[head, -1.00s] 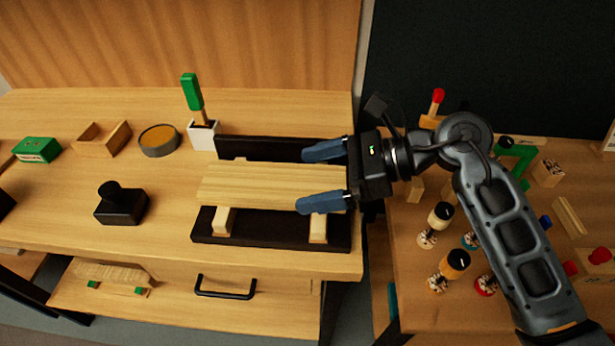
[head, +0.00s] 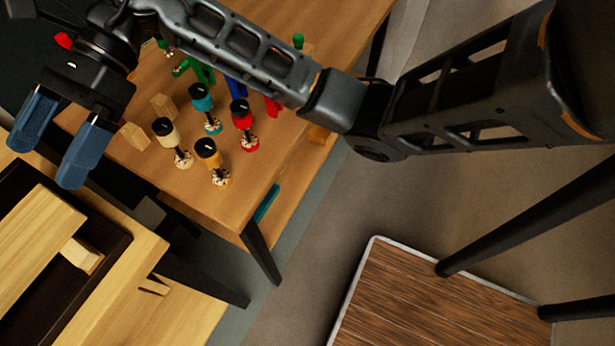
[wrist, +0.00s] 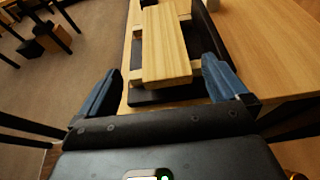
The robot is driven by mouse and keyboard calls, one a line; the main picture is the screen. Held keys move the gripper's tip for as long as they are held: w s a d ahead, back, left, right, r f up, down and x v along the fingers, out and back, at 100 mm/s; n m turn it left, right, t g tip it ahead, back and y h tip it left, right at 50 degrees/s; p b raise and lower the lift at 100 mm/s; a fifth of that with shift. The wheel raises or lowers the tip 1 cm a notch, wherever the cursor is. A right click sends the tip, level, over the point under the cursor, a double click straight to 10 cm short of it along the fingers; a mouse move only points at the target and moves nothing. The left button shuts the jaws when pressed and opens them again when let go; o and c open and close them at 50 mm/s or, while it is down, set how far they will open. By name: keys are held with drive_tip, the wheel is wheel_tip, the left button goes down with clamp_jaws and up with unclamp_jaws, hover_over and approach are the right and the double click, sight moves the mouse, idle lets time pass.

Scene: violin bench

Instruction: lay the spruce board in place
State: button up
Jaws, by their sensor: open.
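The spruce board (head: 34,240) is a pale plank at the lower left of the head view, cut off by the frame's edge. It lies across light wooden blocks (head: 84,254) on a dark base (head: 98,222). The wrist view shows the board (wrist: 165,48) lying lengthwise, ahead of my gripper (wrist: 160,90). My gripper (head: 54,148) is open with blue fingers spread and nothing between them. In the head view it is just beyond the board's end, apart from it.
Several knobbed pieces, including a red one (head: 242,122) and an orange one (head: 209,156), stand on the side table (head: 240,190). A wooden panel (head: 430,300) is at the lower right. Open floor (head: 310,250) lies between.

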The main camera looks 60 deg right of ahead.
drive_tip(key=s+a+r+m+t+y, duration=0.3)
drive_tip(key=s+r+m+t+y, duration=0.25)
drive_tip(key=m, duration=0.25)
drive_tip(key=s+a+r+m+t+y, duration=0.35)
drive_tip(key=s+m+t+y, duration=0.2)
drive_tip(key=m, duration=0.35)
drive_tip(key=s+d+f+n+t+h, duration=0.1)
drive_tip(key=s+d+f+n+h, duration=0.5)
drive_tip(key=n, duration=0.6)
drive_tip(key=s+d+f+n+t+h, duration=0.1)
drive_tip(key=s+d+f+n+h, duration=0.5)
drive_tip(key=s+n+h, duration=0.4)
drive_tip(key=s+d+f+n+t+h, duration=0.1)
drive_tip(key=s+d+f+n+h, duration=0.5)
drive_tip(key=s+n+h, duration=0.3)
drive_tip(key=d+n, duration=0.1)
drive_tip(key=n, duration=0.3)
drive_tip(key=shift+s+f+n, duration=0.2)
drive_tip(key=shift+s+n, duration=0.1)
drive_tip(key=shift+s, duration=0.05)
